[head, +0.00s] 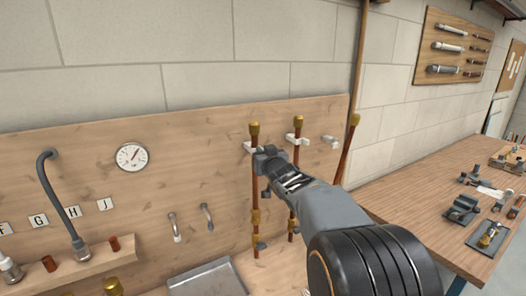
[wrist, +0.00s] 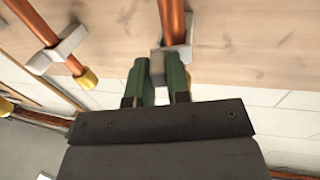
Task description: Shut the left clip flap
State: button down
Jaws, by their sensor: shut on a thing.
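The left clip (head: 248,146) is a small pale clip on the wooden board, at the upper part of the leftmost upright copper pipe (head: 255,185). My gripper (head: 262,153) is at this clip. In the wrist view its two green fingers (wrist: 158,80) are shut on a small grey piece, the left clip flap (wrist: 157,63), beside the copper pipe (wrist: 173,22). The clip's pale body (wrist: 185,54) shows to the right of the flap. The fingers hide part of the flap, and I cannot tell whether it is fully closed over the pipe.
A second clip (head: 297,138) with its copper pipe (head: 294,175) stands close to the right. A third clip (head: 330,141) is farther right, beside a leaning copper pipe (head: 350,140). A workbench (head: 400,205) with fittings is at the right. A gauge (head: 131,156) hangs at the left.

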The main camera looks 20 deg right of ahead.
jog(key=shift+d+r+y+p, duration=0.15)
jog(key=shift+r+y+p, duration=0.15)
jog(key=shift+r+p, duration=0.45)
jog(key=p, duration=0.1)
jog(key=n+y+p, duration=0.1)
jog(key=p, duration=0.1)
jog(key=shift+w+d+f+y, duration=0.15)
jog(key=shift+w+f+y, duration=0.05)
jog(key=shift+f+y, duration=0.1)
jog(key=shift+w+d+f+n+y+p, duration=0.1)
jog(key=shift+n+y+p, duration=0.6)
jog(key=shift+p, duration=0.15)
jog(key=shift+f, duration=0.2)
jog(key=c, duration=1.1)
grip_release()
jog(key=shift+f, duration=0.1)
jog(key=s+b, duration=0.1)
jog(key=s, duration=0.3)
jog(key=s+d+b, duration=0.1)
jog(key=s, duration=0.4)
jog(key=s+b, duration=0.1)
jog(key=s, duration=0.3)
jog(key=shift+s+d, duration=0.3)
jog(key=shift+s, duration=0.05)
